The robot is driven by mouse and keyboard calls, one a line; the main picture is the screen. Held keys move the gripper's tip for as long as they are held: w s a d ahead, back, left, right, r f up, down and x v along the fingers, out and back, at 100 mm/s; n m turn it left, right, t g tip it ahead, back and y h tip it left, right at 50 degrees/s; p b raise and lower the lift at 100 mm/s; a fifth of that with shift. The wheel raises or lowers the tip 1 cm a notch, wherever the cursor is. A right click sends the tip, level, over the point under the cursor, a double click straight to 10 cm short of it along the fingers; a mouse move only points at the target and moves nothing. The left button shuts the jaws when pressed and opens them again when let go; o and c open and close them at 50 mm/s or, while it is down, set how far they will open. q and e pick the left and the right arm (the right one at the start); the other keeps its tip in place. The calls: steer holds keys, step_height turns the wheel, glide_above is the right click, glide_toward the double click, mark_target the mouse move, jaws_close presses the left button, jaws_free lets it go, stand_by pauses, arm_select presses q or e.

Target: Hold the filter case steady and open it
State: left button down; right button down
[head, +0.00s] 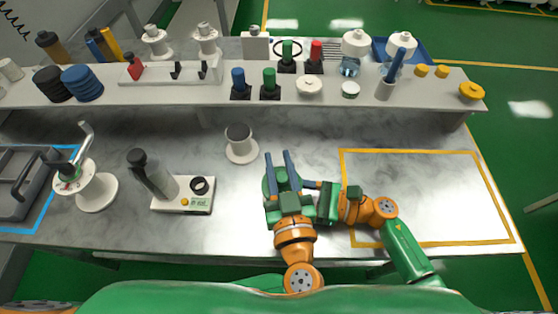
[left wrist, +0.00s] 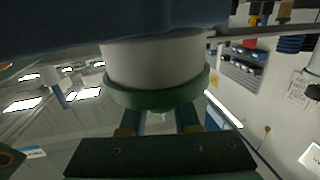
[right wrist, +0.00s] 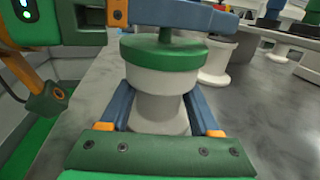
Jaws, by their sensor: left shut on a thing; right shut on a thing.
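The filter case shows in the right wrist view as a white body (right wrist: 160,82) with a green lid (right wrist: 166,53) and a short green knob on top. It stands upright on the bench; the lid sits on the body with no clear gap. My right gripper (right wrist: 160,108) is shut around the lower white body. My left gripper (head: 278,168) is above, shut at the lid's knob; its blue finger (right wrist: 185,14) crosses over the top. In the head view the grippers mostly hide the case, leaving some green lid (head: 268,188). The left wrist view shows a green rim (left wrist: 152,97).
A white cup-like stand (head: 240,150) is close to the left of the grippers. A yellow-outlined area (head: 440,195) on the right is empty. A shelf (head: 200,93) with several items runs along the back.

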mark_target(279, 170)
arm_select(q)
steer(key=shift+r, duration=1.1)
step_height(279, 170, up, 4)
steer(key=shift+r, duration=0.1)
arm_select(e)
steer(key=shift+c, duration=0.2)
jaws_free()
arm_select(q)
step_height(279, 170, down, 5)
steer(key=b, duration=0.5)
arm_select(e)
steer(key=d, duration=0.3)
steer(key=s+d, duration=0.1)
steer(key=d, duration=0.3)
steer(key=s+d, duration=0.1)
steer(key=d, duration=0.3)
steer(key=shift+s+f, duration=0.1)
steer(key=shift+f, duration=0.05)
steer(key=shift+s+d, duration=0.1)
steer(key=shift+d, duration=0.3)
